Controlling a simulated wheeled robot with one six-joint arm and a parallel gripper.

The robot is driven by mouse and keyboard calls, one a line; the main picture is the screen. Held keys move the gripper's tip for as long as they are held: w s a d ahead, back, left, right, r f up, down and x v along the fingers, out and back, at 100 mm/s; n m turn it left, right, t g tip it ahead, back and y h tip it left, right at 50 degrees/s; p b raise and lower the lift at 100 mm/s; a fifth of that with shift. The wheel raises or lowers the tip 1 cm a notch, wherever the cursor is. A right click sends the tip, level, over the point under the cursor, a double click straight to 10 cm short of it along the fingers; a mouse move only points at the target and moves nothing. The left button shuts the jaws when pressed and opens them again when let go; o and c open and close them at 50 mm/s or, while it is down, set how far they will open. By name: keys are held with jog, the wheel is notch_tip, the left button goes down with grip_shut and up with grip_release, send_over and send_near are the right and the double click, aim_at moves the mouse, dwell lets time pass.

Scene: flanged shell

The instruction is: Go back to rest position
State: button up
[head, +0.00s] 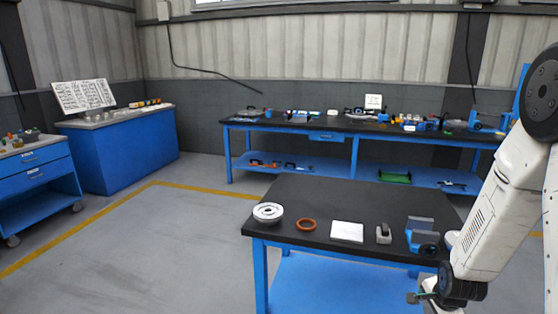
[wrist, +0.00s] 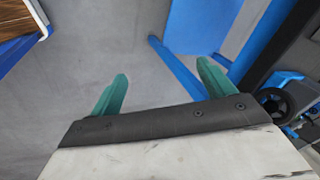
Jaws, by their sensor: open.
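My gripper (head: 420,297) is low at the right of the head view, beside the near right side of the black-topped table (head: 330,188) and apart from it. In the wrist view its two green fingers (wrist: 160,93) are spread wide with nothing between them, over grey floor. On the table, a white flanged round part (head: 268,212) sits at the left edge. An orange-brown ring (head: 306,224) lies to its right. A white square plate (head: 347,231) lies in the middle.
A small grey block (head: 383,234) and a blue vise (head: 420,232) stand on the table's right side, near my arm. The vise partly shows in the wrist view (wrist: 290,98). A long workbench (head: 340,124) with tools runs along the back wall. Floor to the left is clear.

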jog(key=s+a+r+n+g, duration=0.1)
jog(key=s+a+r+n, duration=0.4)
jog(key=s+r, duration=0.3)
jog(key=s+a+r+n+g+y, duration=0.1)
jog(key=s+a+r+n, duration=0.4)
jog(key=s+r, duration=0.4)
jog(key=s+a+r+n, duration=0.5)
jog(key=s+r, duration=0.4)
jog(key=r, duration=0.6)
jog(key=shift+n+g, duration=0.4)
jog(key=shift+n, duration=0.1)
